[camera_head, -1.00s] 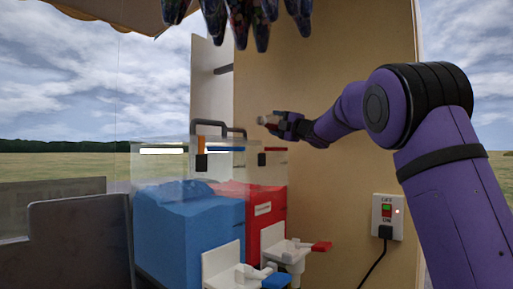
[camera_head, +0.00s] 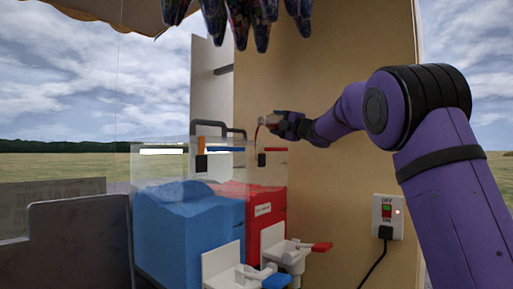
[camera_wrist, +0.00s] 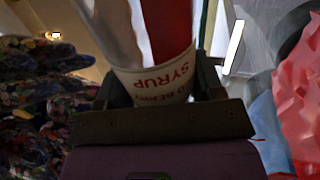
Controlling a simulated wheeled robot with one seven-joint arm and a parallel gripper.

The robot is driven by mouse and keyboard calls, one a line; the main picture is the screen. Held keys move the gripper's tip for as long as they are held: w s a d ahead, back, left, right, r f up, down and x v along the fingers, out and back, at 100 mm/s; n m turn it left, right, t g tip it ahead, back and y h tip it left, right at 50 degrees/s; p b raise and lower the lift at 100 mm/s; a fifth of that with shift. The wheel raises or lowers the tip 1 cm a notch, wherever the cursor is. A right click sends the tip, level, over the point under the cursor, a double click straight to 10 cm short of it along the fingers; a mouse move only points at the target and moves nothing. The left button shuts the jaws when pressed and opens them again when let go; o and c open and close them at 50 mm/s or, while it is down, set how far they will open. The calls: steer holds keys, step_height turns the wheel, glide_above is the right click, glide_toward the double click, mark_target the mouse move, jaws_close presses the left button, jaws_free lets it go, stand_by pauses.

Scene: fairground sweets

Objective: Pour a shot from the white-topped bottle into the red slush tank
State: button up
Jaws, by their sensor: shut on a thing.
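My gripper (camera_head: 280,124) is shut on a bottle (camera_head: 269,119) above the red slush tank (camera_head: 265,228). The bottle lies tipped, with its mouth end to the left, and a thin red streak hangs from that end toward the tank. In the wrist view my gripper (camera_wrist: 165,100) clasps the bottle (camera_wrist: 158,82) around its label, which reads SYRUP, and red shows inside the bottle beyond the label. The white top cannot be made out. The red tank has clear upper walls and red slush inside. Where the streak lands is too small to tell.
The blue slush tank (camera_head: 188,232) stands left of the red one. Taps with blue (camera_head: 276,281) and red (camera_head: 321,247) handles stick out in front. A switch box (camera_head: 387,217) with a cable is on the tan wall. Patterned hanging shapes (camera_head: 240,15) are overhead.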

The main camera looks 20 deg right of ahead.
steer(key=shift+w+d+r+n, duration=0.35)
steer(key=shift+d+n, duration=0.15)
steer(key=shift+n, duration=0.1)
stand_by(0.4)
steer(key=shift+d, duration=0.15)
steer(key=shift+w+y, duration=0.1)
steer(key=shift+y, duration=0.2)
stand_by(0.3)
steer(key=shift+d+f+m, duration=0.1)
steer(key=shift+f+m, duration=0.2)
steer(key=shift+m, duration=0.1)
steer(key=shift+d+f+m+h, duration=0.1)
steer(key=shift+f+m+h, duration=0.2)
steer(key=shift+m+h, duration=0.5)
steer(key=shift+w+r+m+t, duration=0.15)
steer(key=shift+m+t, duration=0.15)
steer(key=shift+m, duration=0.8)
steer(key=shift+w+d+m+h, duration=0.15)
steer(key=shift+d+m+h, duration=0.2)
steer(key=shift+m, duration=0.55)
steer(key=shift+r+m, duration=0.2)
steer(key=shift+m, duration=0.1)
steer(key=shift+r, duration=0.1)
